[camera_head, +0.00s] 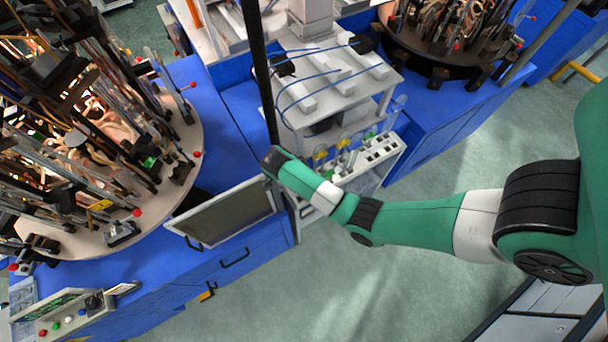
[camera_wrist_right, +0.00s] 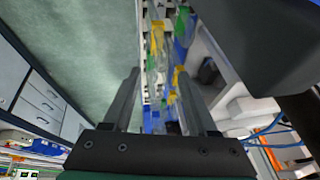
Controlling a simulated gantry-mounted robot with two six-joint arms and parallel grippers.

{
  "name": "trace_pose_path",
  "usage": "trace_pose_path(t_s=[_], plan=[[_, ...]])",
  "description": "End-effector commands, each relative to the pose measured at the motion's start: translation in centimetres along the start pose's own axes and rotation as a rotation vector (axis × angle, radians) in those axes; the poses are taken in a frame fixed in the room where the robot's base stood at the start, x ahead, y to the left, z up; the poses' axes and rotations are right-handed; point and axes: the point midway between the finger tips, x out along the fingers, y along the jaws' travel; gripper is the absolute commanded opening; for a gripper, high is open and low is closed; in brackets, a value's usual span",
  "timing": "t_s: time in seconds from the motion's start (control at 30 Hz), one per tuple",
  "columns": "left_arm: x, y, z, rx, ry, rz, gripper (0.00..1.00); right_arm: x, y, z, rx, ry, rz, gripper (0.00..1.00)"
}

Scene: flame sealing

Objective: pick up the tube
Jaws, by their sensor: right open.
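Several thin clear tubes (camera_wrist_right: 160,68) with yellow and green parts show between and beyond the fingers of my right gripper (camera_wrist_right: 159,76) in the right wrist view. My right gripper is open, its two fingers apart, with nothing clearly held between them. In the head view my right arm reaches in from the right to the middle, and its fingers cannot be made out there. Small yellow, green and clear pieces (camera_head: 342,146) stand at a white rack (camera_head: 376,158) just right of the wrist. Which tube is meant cannot be told. My left gripper is not in view.
A monitor (camera_head: 225,214) stands on the blue cabinet (camera_head: 262,258) left of my wrist. Round machines (camera_head: 180,125) crowded with rods stand at left and top right. A white table with blue hoses (camera_head: 325,85) is behind the rack. Green floor (camera_head: 370,285) is clear in front.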

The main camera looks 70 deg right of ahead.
Motion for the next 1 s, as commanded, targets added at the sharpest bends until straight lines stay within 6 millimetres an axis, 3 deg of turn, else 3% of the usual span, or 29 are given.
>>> trace_pose_path(t_s=[0.2,0.47,0.8,1.0], plan=[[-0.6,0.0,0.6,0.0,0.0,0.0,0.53,3.8,-0.2,0.1,0.001,0.001,0.002,0.59],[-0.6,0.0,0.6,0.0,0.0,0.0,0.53,4.2,-0.2,0.1,0.0,-0.001,0.0,0.59],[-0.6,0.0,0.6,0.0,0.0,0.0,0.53,4.2,-0.2,0.1,0.0,0.0,0.001,0.01],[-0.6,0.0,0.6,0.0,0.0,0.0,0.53,4.2,-0.2,0.1,0.0,0.0,0.001,0.0]])
